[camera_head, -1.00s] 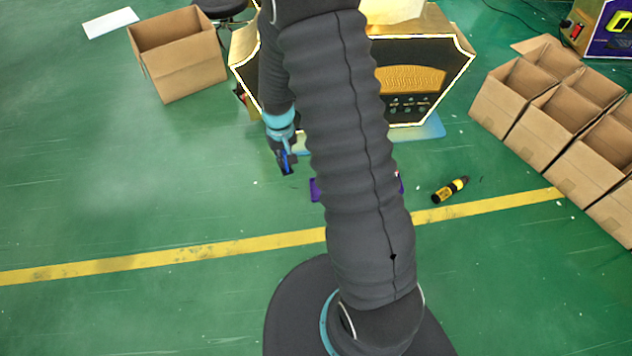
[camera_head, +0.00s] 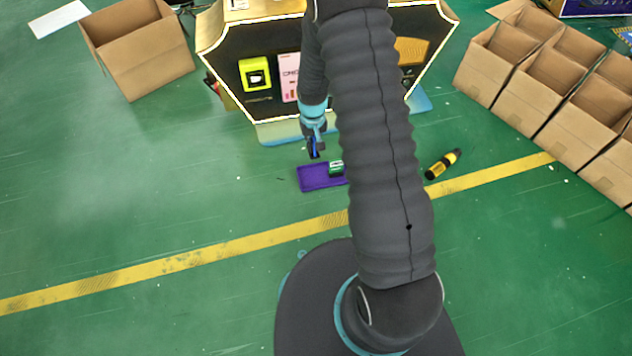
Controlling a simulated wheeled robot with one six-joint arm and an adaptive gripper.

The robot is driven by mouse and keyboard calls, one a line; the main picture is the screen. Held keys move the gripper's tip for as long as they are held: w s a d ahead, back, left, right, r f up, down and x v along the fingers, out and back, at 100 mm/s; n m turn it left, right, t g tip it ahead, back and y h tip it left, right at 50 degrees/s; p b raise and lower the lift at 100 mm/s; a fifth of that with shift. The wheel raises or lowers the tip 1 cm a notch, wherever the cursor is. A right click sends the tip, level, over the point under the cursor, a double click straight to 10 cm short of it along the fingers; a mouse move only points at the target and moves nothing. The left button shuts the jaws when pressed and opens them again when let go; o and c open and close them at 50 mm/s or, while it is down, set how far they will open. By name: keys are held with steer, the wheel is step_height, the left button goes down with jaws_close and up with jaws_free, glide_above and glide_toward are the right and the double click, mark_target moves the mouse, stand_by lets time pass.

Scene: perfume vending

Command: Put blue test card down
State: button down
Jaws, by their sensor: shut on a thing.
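My gripper (camera_head: 316,150) hangs in front of the vending machine (camera_head: 225,55), to the left of my arm's thick sleeve. It is shut on the blue test card (camera_head: 312,144), of which only a small blue part shows. The gripper appears just above and behind a purple tray (camera_head: 314,183) on the floor. A small green and white box (camera_head: 336,168) sits on the tray. My arm hides the tray's right part.
Open cardboard boxes stand at the left (camera_head: 150,60) and in a row at the right (camera_head: 515,60). A black and yellow cylinder (camera_head: 443,164) lies right of my arm. The green floor left of the tray is clear.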

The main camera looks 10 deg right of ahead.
steer(key=f+b, duration=0.1)
steer(key=f, duration=0.3)
steer(key=w+f, duration=0.1)
steer(key=f, duration=0.4)
steer(key=w+f+b, duration=0.1)
steer(key=f, duration=0.4)
steer(key=shift+d+f+b, duration=0.15)
steer(key=shift+f+b, duration=0.1)
steer(key=shift+b, duration=0.1)
steer(key=shift+f, duration=1.9)
steer(key=shift+b, duration=0.3)
steer(key=shift+f, duration=0.2)
steer(key=c, duration=1.3)
jaws_free()
